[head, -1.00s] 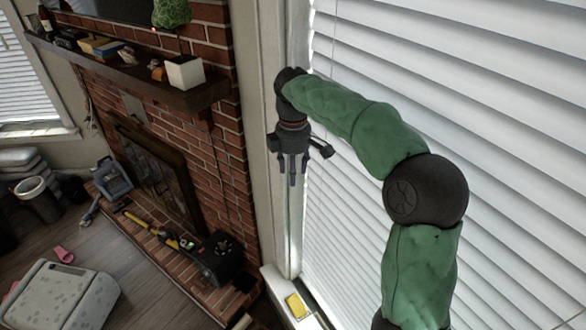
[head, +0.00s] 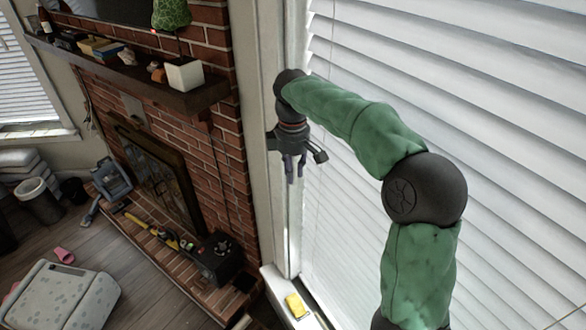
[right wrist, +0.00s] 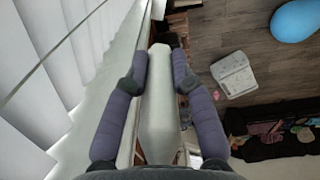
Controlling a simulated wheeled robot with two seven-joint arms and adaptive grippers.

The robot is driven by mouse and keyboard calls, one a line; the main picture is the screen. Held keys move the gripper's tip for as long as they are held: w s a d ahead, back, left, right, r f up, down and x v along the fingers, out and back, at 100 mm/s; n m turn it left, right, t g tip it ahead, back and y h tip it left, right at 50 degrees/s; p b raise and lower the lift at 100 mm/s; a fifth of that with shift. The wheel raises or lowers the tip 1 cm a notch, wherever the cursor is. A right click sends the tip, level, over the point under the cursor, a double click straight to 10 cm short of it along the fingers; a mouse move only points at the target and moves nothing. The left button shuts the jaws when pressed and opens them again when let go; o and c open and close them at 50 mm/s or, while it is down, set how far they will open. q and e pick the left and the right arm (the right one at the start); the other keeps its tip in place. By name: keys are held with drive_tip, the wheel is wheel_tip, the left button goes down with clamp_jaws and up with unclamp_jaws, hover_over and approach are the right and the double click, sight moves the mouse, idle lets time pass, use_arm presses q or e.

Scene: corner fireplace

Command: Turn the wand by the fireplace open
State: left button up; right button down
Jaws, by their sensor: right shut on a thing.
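My right gripper (head: 295,172) hangs fingers down beside the window frame, just right of the brick fireplace (head: 190,130). In the right wrist view, the same gripper (right wrist: 159,78) has its two purple fingers on either side of a long pale wand (right wrist: 160,105), shut on it. The wand runs between the fingers, away from the palm. In the head view I cannot pick the wand out clearly at the gripper. White blinds (head: 480,90) fill the window on the right, their slats tilted. My left gripper is not in view.
A yellow item (head: 296,305) lies on the sill below. A black box (head: 218,255) sits on the hearth. The blinds are close beside my right arm.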

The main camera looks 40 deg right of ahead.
drive_tip(key=m+p, duration=0.1)
drive_tip(key=m, duration=1.2)
drive_tip(key=shift+p, duration=0.3)
idle(0.4)
drive_tip(key=c, duration=1.1)
unclamp_jaws()
drive_tip(key=shift+o, duration=0.3)
drive_tip(key=shift+w+f, duration=0.1)
drive_tip(key=shift+w, duration=0.1)
drive_tip(key=shift+s, duration=0.1)
